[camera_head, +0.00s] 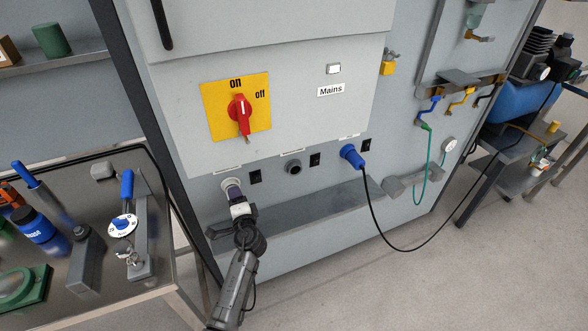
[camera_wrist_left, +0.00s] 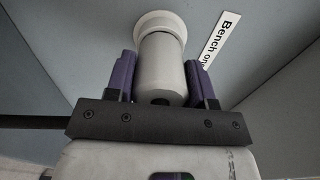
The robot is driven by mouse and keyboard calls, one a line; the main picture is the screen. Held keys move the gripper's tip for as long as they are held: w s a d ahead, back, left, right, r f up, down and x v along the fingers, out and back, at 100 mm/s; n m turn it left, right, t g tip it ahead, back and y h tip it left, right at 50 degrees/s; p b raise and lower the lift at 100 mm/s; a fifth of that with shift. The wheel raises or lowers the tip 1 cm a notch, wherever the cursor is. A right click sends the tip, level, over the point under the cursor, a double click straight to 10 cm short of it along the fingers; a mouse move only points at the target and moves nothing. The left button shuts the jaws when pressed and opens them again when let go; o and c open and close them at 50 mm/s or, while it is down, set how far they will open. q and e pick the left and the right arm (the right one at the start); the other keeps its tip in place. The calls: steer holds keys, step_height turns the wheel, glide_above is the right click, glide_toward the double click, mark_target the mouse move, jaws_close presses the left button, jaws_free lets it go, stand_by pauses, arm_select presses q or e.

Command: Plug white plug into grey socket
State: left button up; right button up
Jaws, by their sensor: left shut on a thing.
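My left gripper (camera_head: 233,196) reaches up to the leftmost outlet on the front of the grey cabinet. In the left wrist view its purple fingers (camera_wrist_left: 160,80) are shut on the sides of the white plug (camera_wrist_left: 161,72). The plug's far end meets a wide cream round flange (camera_wrist_left: 160,22) at the panel; I cannot tell whether this flange belongs to the plug or an outlet, or how deep the plug sits. A dark grey round socket (camera_head: 293,167) to the right is empty. My right gripper is not in view.
A blue plug (camera_head: 351,156) with a black cable (camera_head: 388,235) sits in the rightmost outlet. A red switch on a yellow plate (camera_head: 240,108) is above. A grey ledge (camera_head: 300,215) runs below the outlets. A cluttered metal bench (camera_head: 180,275) stands at left.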

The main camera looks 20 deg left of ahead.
arm_select(q)
steer(key=shift+r, duration=0.25)
steer(key=shift+c, duration=0.2)
stand_by(0.3)
steer(key=shift+s, duration=0.1)
steer(key=shift+s+d, duration=0.15)
steer(key=shift+s, duration=0.05)
steer(key=shift+d, duration=0.2)
steer(key=shift+p+v, duration=0.45)
steer(key=shift+v, duration=0.5)
steer(key=shift+s+d+f, duration=0.1)
steer(key=shift+s+d, duration=0.1)
steer(key=shift+s, duration=0.05)
